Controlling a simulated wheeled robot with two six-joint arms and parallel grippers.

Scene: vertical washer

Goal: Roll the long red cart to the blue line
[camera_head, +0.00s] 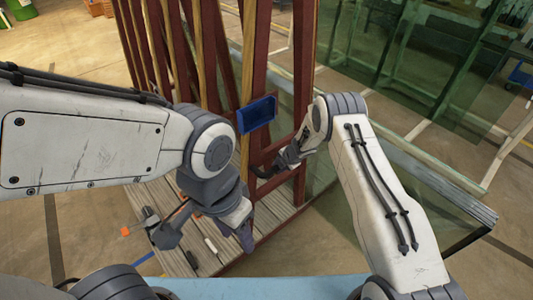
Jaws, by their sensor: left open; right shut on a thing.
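The long red cart (303,95) stands upright ahead of me, with dark red posts, yellow slats and a grey plank deck (278,210). My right gripper (266,170) reaches in from the right and is shut on a dark part of the cart's near frame, below a blue panel (257,114). My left gripper (197,235) is open over the near left part of the deck; I see nothing between its fingers. A short stretch of blue line (147,265) shows on the floor at the lower left, partly hidden by my arm.
Small orange and white items lie near the deck's left edge. Green glass panes (435,60) on a frame stand at the right, close to my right arm. A green bin (22,9) stands at the far left. Open floor shows at the left.

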